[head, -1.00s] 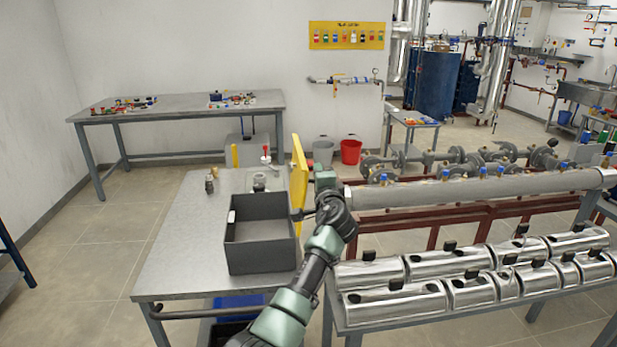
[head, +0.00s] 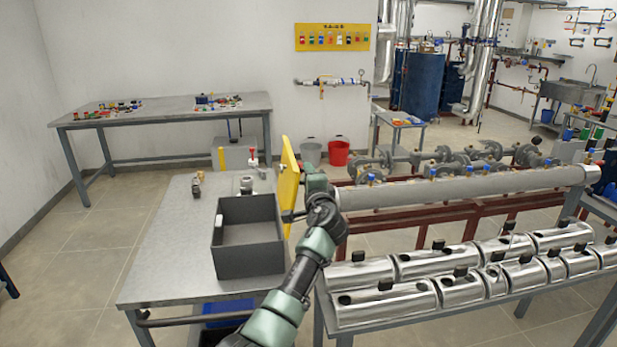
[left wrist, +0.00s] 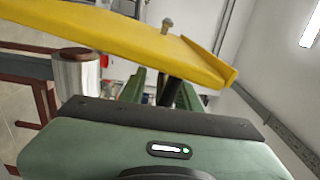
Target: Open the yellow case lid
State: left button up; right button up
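The case is an open dark grey box (head: 248,262) on the metal table, and I see into its empty-looking inside. Its yellow lid (head: 289,188) stands near upright along the box's right side, seen nearly edge-on. My left gripper (head: 314,184) is at the lid's right, outer face, very close to it. In the left wrist view the yellow lid (left wrist: 130,40) spans the top, across the front of my green fingers (left wrist: 160,92). The fingers are apart, with a dark post between them; whether they touch the lid is hidden. My right gripper is not in view.
The metal table (head: 165,245) has small fittings (head: 197,185) behind the box and free room at left. A grey pipe (head: 460,187) and a bench of shiny metal covers (head: 385,305) lie right of my arm. A red bucket (head: 338,153) stands behind.

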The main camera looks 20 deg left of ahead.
aim_at(294, 184)
pick_arm(q)
jog(key=shift+s, duration=0.1)
jog(key=b+v, duration=0.1)
jog(key=v, duration=0.6)
jog(key=shift+s+d, duration=0.2)
jog(key=shift+s, duration=0.1)
